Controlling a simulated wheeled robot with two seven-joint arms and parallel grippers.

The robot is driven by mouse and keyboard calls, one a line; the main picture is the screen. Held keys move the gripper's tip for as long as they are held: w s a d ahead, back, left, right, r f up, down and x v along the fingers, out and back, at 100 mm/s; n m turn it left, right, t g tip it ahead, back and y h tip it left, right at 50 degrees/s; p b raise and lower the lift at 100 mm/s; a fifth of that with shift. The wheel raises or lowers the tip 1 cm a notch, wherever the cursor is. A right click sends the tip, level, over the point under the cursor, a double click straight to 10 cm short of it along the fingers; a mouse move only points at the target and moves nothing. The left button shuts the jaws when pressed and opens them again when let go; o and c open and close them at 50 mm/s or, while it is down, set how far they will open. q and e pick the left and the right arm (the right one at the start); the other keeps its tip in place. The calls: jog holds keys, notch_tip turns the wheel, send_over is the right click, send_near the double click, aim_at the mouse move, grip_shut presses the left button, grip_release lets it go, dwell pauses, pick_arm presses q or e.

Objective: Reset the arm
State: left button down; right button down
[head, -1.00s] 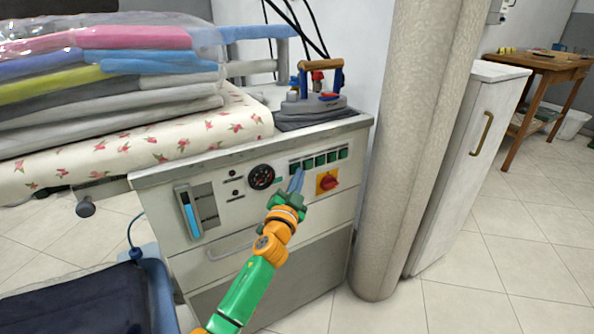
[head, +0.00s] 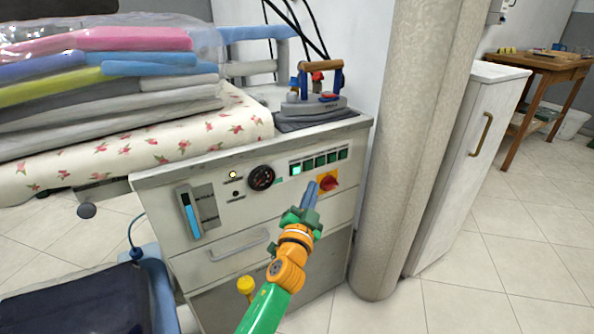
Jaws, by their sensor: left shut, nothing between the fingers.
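My left gripper (head: 311,194) is shut and empty, in front of the white control panel (head: 225,222) of the ironing station. Its blue fingertips are just below and left of the red rotary switch (head: 328,180) on its yellow plate; I cannot tell whether they touch it. My green and orange left arm comes in from the bottom. Above the fingers is a row of green buttons (head: 320,162); the leftmost one is lit. A small lamp (head: 233,174) on the panel glows yellowish. My right gripper is not in view.
An iron (head: 315,100) stands on top of the station. Folded garments (head: 110,65) are stacked on the floral ironing board (head: 200,137) at the left. A beige column (head: 412,150) and a white cabinet (head: 470,160) stand at the right.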

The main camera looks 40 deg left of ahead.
pick_arm(q)
jog(key=shift+s+d, duration=0.2)
jog(key=shift+d, duration=0.2)
